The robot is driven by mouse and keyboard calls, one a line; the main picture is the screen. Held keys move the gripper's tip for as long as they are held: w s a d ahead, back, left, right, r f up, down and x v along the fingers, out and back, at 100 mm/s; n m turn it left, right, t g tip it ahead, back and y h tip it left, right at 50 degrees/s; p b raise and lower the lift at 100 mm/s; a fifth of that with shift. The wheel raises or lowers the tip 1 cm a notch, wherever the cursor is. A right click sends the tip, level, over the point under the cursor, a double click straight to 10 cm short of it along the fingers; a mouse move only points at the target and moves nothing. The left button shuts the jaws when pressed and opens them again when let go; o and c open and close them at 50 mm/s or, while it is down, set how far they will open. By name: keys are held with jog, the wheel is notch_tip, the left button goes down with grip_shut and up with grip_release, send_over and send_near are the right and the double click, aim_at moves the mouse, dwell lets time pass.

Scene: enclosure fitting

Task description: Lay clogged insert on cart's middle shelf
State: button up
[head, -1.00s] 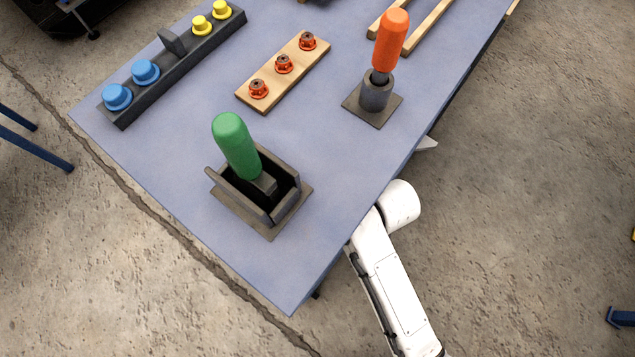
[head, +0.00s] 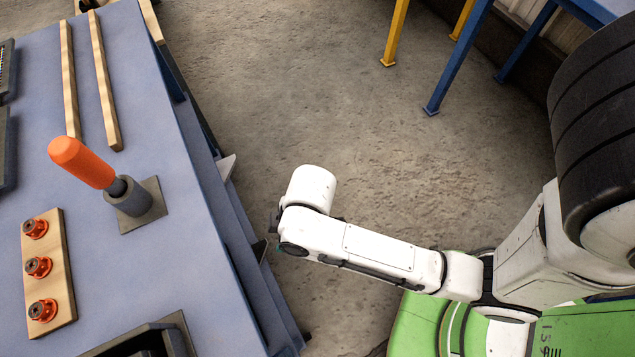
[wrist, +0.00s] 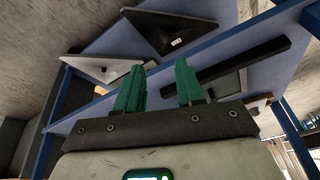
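My gripper (wrist: 158,88) shows in the wrist view with two green fingers apart and nothing between them. In the head view my arm reaches left to the side of the blue cart (head: 190,285), and my fingers are hidden. Beyond the fingers, the wrist view shows blue shelf surfaces with a dark plate bearing a small white label (wrist: 168,30), a pale pointed plate (wrist: 108,68), a long dark bar (wrist: 240,66) and a dark panel (wrist: 226,86). I cannot tell which of these, if any, is the clogged insert.
On the cart top are an orange-handled tool in a grey holder (head: 132,198), a wooden strip with red knobs (head: 62,262) and two wooden rails (head: 103,80). A pale corner (head: 226,166) juts from the cart's side. Floor (head: 330,110) right of the cart is clear.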

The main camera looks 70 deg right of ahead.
jog(key=s+d+r+m+g+h, duration=0.1)
jog(key=s+d+r+m+h, duration=0.1)
jog(key=s+d+m, duration=0.4)
jog(key=s+d+r, duration=0.1)
jog(key=d, duration=0.1)
jog(key=shift+s+d+r+g, duration=0.35)
jog(key=shift+d+r+g, duration=0.05)
